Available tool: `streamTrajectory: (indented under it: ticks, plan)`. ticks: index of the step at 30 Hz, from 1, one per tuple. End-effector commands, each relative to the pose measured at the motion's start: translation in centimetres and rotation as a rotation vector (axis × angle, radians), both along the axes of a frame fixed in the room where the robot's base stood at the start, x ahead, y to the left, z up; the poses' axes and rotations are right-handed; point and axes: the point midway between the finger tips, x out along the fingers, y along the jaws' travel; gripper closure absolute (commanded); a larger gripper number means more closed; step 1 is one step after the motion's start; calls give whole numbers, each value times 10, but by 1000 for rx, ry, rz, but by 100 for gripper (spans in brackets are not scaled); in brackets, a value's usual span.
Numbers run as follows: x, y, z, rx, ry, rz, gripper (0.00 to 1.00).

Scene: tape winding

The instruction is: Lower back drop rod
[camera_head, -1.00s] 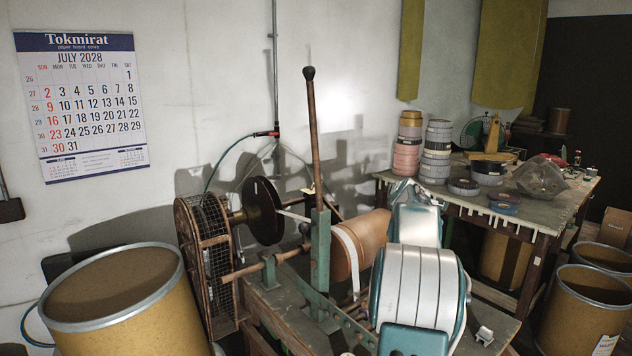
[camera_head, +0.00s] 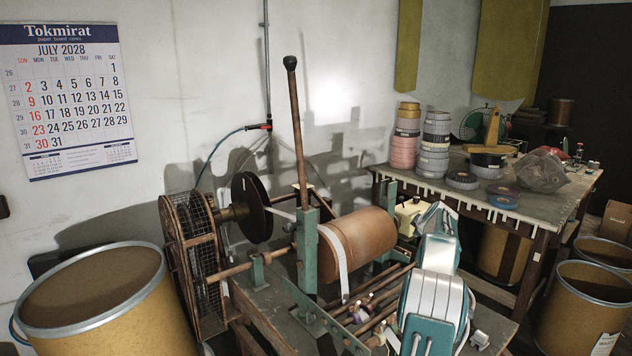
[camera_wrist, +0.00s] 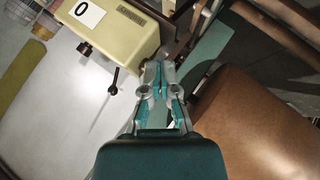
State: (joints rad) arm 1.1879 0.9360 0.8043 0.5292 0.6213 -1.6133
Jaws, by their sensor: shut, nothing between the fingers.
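The winding machine has a large brown roller (camera_head: 358,247) with a pale strip of tape around its left end. A tall thin rod (camera_head: 297,130) with a black knob rises, slightly tilted, at a green post (camera_head: 307,245). Several metal rods (camera_head: 375,318) lie low in front of the roller. I cannot tell which part is the back drop rod. My gripper (camera_wrist: 158,72) is shut and empty in the wrist view. It is beside a cream box (camera_wrist: 108,35) and the roller's end (camera_wrist: 255,125). In the head view my arm hides its fingertips.
A short black knobbed lever (camera_wrist: 115,80) sticks out from the cream box, left of my fingers. A mesh-guarded wheel (camera_head: 197,260) and dark disc (camera_head: 250,208) stand at left. A drum (camera_head: 100,315) is front left. A table (camera_head: 470,195) with tape stacks is behind right.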

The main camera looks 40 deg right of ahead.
Motion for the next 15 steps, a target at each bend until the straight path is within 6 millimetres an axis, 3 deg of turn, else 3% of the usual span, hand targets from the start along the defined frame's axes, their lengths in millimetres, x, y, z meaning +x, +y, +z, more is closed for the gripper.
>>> streamTrajectory:
  ticks: [1, 6, 15]
  plan:
    - [-1, -2, -13, 19, 0, -1, 100]
    - [-1, -6, -38, 33, -3, -1, 100]
    - [-1, -8, -57, 28, -3, 0, 100]
